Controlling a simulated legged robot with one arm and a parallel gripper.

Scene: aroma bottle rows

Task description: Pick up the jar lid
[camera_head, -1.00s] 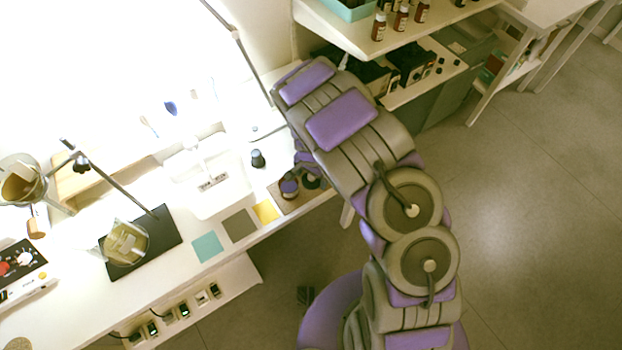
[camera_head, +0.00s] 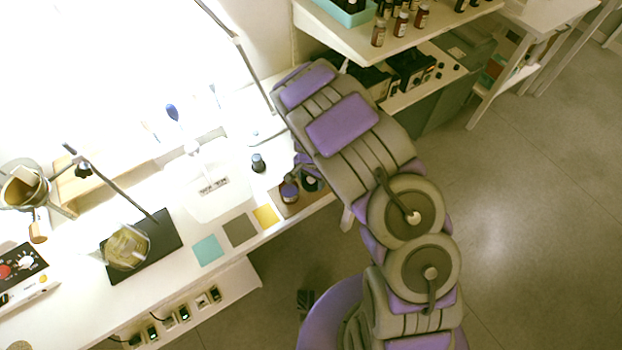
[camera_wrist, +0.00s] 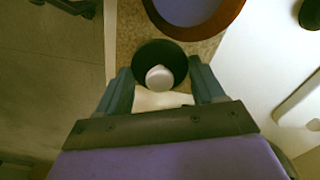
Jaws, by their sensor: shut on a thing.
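The jar lid (camera_wrist: 147,55) is a dark round disc with a pale knob, between the two fingers of my gripper (camera_wrist: 162,80) in the wrist view. My gripper is shut on it. The open jar (camera_wrist: 205,32) has a brown rim and a blue-purple inside, just beyond the lid at the top of the wrist view. In the head view the jar (camera_head: 290,190) stands on a brown mat near the bench's front edge. The dark lid (camera_head: 311,184) shows beside it, partly covered by my gripper. I cannot tell whether the lid still touches the mat.
A small dark bottle (camera_head: 258,162) stands left of the jar. Yellow, grey and teal squares (camera_head: 208,250) lie along the bench front. A shelf (camera_head: 345,38) with brown bottles is behind my arm.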

